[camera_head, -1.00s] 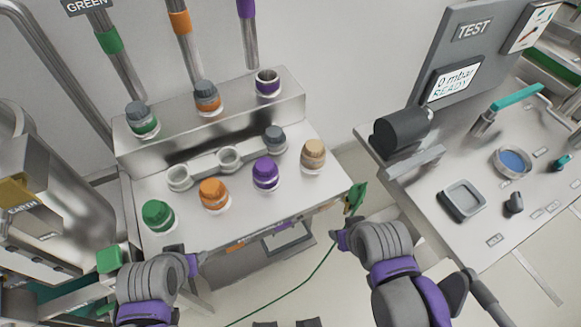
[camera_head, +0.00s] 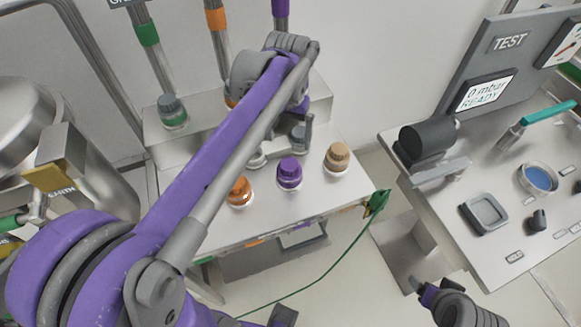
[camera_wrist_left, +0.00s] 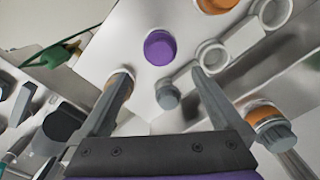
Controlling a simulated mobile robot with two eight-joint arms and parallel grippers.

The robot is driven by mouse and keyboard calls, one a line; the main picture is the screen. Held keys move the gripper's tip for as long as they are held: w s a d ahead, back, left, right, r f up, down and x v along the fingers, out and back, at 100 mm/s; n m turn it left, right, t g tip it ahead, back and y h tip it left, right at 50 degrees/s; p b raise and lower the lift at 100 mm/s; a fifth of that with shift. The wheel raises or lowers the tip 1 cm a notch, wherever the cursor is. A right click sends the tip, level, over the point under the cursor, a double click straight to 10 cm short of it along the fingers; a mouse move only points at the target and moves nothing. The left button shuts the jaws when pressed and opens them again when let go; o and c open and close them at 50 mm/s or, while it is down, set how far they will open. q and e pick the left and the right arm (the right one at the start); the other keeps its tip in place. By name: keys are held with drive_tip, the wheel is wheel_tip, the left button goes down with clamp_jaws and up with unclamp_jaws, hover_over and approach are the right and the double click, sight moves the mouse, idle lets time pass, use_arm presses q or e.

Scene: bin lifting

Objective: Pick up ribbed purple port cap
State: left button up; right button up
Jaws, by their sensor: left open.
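The purple port cap (camera_head: 290,172) stands upright on a white ring on the bench's front row, between the orange and tan caps. In the left wrist view the purple cap (camera_wrist_left: 160,47) shows beyond the fingertips, in line with the gap between them. My left gripper (camera_head: 305,122) reaches over the rear of the bench, behind the purple cap and apart from it. In the wrist view its fingers (camera_wrist_left: 160,82) are spread, with a grey cap (camera_wrist_left: 168,96) visible between them, below. My right gripper (camera_head: 424,292) is low at the right, its jaws unclear.
An orange cap (camera_head: 239,190) and a tan cap (camera_head: 337,156) flank the purple one. My left arm hides much of the bench's left side and rear ledge. A test bench (camera_head: 450,200) stands at the right.

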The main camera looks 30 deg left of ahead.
sight(289, 164)
use_arm(q)
wheel_tip(289, 164, down, 10)
drive_tip(key=shift+f, duration=0.25)
clamp_jaws()
idle(0.7)
